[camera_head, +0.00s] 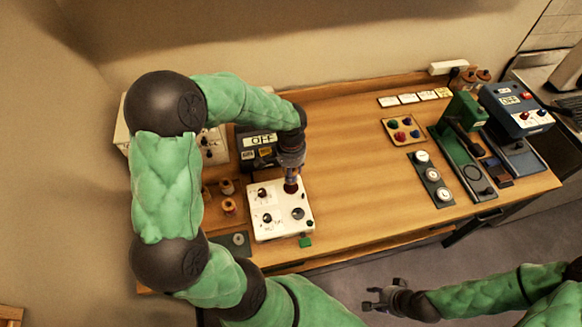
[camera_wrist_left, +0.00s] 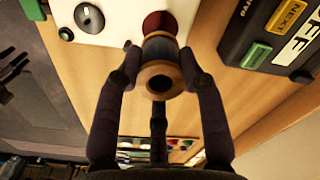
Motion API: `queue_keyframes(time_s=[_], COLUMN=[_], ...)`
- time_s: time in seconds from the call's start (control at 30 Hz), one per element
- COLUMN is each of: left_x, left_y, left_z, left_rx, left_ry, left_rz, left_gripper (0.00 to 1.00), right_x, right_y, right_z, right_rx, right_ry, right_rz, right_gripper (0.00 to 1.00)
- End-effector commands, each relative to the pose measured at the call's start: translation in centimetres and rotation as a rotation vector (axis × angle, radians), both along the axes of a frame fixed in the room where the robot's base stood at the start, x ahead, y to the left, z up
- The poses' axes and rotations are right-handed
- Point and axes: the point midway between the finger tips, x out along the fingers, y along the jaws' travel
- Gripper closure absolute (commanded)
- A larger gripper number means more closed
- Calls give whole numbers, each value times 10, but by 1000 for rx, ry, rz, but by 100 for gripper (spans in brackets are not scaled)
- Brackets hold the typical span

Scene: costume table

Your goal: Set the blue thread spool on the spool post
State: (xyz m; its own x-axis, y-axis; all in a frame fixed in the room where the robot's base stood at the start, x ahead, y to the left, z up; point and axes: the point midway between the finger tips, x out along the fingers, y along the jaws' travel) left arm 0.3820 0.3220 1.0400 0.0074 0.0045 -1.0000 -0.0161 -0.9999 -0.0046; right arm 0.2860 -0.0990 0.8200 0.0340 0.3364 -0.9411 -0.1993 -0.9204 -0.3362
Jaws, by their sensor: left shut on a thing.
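My left gripper (camera_head: 291,186) reaches down over the white panel (camera_head: 266,228) at the left part of the table. In the left wrist view my left gripper (camera_wrist_left: 160,72) has its fingers closed around the dark blue thread spool (camera_wrist_left: 158,48), which has a wooden flange and a centre hole facing the camera. A dark red round part (camera_wrist_left: 160,22) shows just beyond the spool, at the white panel; whether they touch is unclear. I cannot pick out the spool post for certain. My right gripper (camera_head: 371,298) is empty and open, low in front of the table.
Several wooden spools (camera_head: 228,206) stand left of the panel. A dark box with an OFF display (camera_head: 259,151) stands behind it. A tray of coloured knobs (camera_head: 403,130) and a green device (camera_head: 465,108) are to the right. The table's middle is clear.

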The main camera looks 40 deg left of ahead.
Motion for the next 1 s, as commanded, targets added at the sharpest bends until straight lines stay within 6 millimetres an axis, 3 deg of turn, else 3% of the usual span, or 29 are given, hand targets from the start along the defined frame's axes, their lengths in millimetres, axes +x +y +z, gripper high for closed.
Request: queue_keyframes(time_s=[0.4,1.0], left_x=[0,0], left_y=[0,0], left_z=[-39,-41], left_rx=[0,0], left_ry=[1,0], left_rz=[0,0], left_gripper=[93,93], right_x=[0,0], right_y=[0,0], right_z=[-29,-30], right_rx=[0,0], right_ry=[0,0], right_rz=[0,0], right_gripper=[60,60])
